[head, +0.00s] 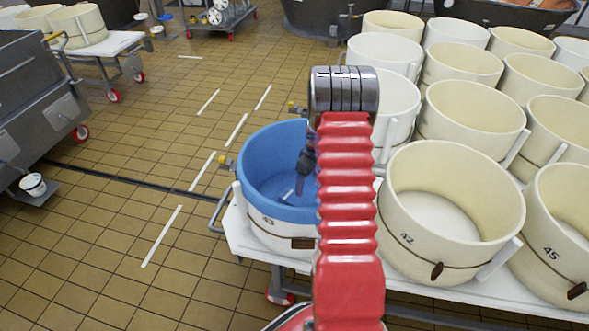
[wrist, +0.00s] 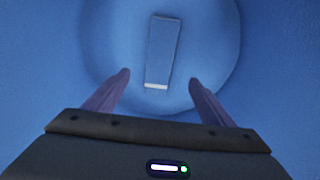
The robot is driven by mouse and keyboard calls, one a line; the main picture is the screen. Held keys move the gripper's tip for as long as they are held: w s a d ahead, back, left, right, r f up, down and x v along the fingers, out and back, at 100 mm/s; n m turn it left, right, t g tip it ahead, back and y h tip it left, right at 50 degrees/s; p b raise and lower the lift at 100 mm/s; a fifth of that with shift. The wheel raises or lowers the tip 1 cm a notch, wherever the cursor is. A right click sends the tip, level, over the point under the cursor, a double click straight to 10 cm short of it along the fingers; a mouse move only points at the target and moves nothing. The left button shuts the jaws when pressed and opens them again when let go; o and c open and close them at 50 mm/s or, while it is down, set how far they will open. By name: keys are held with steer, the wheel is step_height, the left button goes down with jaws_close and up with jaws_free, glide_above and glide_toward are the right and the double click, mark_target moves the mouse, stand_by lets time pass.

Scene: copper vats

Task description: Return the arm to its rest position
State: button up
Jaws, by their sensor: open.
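My red arm reaches forward over a blue-lined tub marked 43 (head: 262,150) in the head view. My gripper (head: 299,183) points down into this tub, partly hidden behind the arm. In the wrist view my gripper (wrist: 159,79) is open, with its two dark purple fingers apart and nothing between them. A flat rectangular bluish object with a white end (wrist: 163,50) lies on the tub's floor beyond the fingertips. Its pale end (head: 287,194) also seems to show in the head view, inside the tub.
Cream tubs, such as number 42 (head: 447,200) and number 45 (head: 570,225), crowd the white trolley (head: 237,235) to the right. Tiled floor (head: 120,215) with white strips lies open to the left. A grey metal vat (head: 35,95) stands at the far left.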

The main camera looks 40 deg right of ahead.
steer(key=s+a+r+m+t, duration=0.1)
steer(key=a+r, duration=0.9)
steer(key=r, duration=0.3)
steer(key=s+a+r+t, duration=0.1)
steer(key=a+r, duration=0.9)
steer(key=r, duration=0.3)
steer(key=s+a+r+m+t, duration=0.1)
steer(key=s+a+r, duration=0.3)
steer(key=s+a, duration=0.4)
steer(key=s+a+r+m+t, duration=0.1)
steer(key=s+a+r, duration=0.4)
steer(key=s+a, duration=0.4)
steer(key=shift+s+a+r, duration=0.15)
steer(key=shift+s+r, duration=0.05)
steer(key=shift+s, duration=1.8)
